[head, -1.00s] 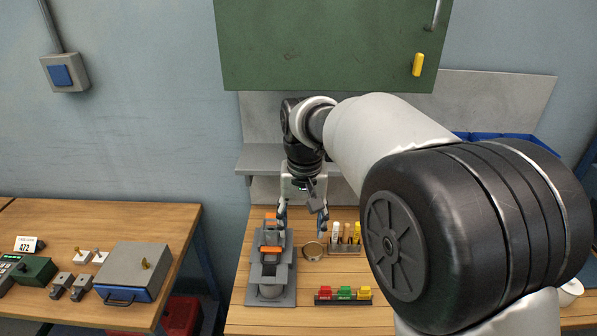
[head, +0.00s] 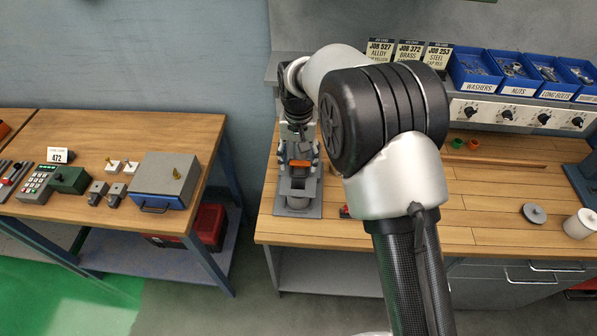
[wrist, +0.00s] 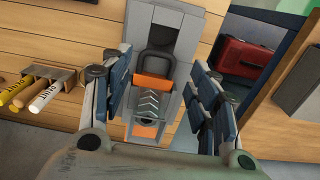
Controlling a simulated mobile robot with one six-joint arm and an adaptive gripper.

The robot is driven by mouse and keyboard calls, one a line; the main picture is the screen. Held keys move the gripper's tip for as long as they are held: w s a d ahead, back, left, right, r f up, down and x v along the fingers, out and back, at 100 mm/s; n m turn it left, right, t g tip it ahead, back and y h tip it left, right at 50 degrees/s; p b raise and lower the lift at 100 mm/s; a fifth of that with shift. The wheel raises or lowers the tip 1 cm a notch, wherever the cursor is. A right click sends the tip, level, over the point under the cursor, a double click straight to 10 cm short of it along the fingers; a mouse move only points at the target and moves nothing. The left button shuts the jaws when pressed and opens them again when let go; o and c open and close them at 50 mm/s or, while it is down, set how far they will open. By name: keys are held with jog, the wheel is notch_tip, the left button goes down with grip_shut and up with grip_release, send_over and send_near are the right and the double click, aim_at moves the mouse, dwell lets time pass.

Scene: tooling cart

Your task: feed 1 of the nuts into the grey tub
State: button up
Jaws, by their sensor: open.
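The blue bin labelled NUTS (head: 518,91) stands at the back right in the head view, with small metal pieces in it. My gripper (wrist: 160,95) is open, its two fingers spread on either side of a grey fixture (wrist: 188,40) with orange parts. The fixture also shows in the head view (head: 312,207) at the bench's left end. No nut shows between the fingers.
Bins of washers (head: 478,84) and long bolts (head: 552,93) flank the nuts. A cream pot (head: 580,224) and a grey disc (head: 535,213) stand at the right. My arm hides much of the bench's middle.

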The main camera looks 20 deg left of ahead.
aim_at(298, 175)
jog(key=shift+f, duration=2.75)
jog(key=shift+c, duration=0.4)
